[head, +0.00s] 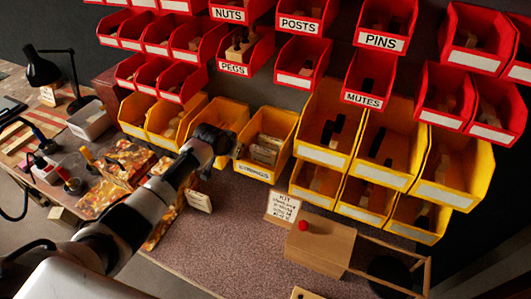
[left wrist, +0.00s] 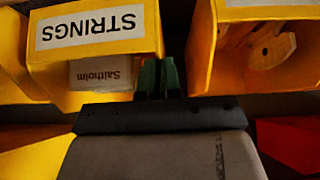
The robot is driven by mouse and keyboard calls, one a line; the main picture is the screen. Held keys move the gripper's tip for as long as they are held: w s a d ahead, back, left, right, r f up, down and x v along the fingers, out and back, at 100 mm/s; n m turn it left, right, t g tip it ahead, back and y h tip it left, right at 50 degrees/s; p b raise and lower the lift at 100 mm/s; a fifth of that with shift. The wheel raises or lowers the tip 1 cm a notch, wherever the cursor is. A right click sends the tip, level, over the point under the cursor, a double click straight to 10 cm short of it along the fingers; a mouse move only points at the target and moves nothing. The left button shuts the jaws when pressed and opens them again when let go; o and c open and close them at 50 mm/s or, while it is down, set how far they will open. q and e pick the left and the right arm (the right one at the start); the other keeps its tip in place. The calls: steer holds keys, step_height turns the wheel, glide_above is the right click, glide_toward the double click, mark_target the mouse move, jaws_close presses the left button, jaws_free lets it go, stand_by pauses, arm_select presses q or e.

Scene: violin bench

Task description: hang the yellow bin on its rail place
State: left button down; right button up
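The yellow bin labelled STRINGS (head: 282,124) holds pale packets and is in the upper middle of the head view. In the left wrist view, its label and front (left wrist: 95,35) fill the upper left, with a Saltholm packet inside. My left gripper (head: 222,138) is at this bin's left side in the head view. In the left wrist view its dark green fingers (left wrist: 158,78) are close together at the bin's side wall, seemingly one on each side of it. The contact itself is partly hidden. The rail behind the bin is hidden. My right gripper is not in view.
A yellow bin (head: 230,108) with wooden parts sits close on the left; it also shows in the left wrist view (left wrist: 205,50). Larger yellow bins (head: 325,155) stand right, red bins (head: 300,60) above.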

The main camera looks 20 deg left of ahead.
arm_select(q)
steer(key=shift+s+f+b, duration=0.1)
steer(key=shift+f+b, duration=0.5)
steer(key=shift+f, duration=0.4)
stand_by(0.8)
steer(key=c, duration=1.2)
jaws_free()
steer(key=shift+c, duration=0.2)
steer(key=b+v, duration=0.1)
steer(key=v, duration=0.9)
steer(key=shift+s+r, duration=0.2)
steer(key=shift+r, duration=0.15)
steer(key=shift+a, duration=0.1)
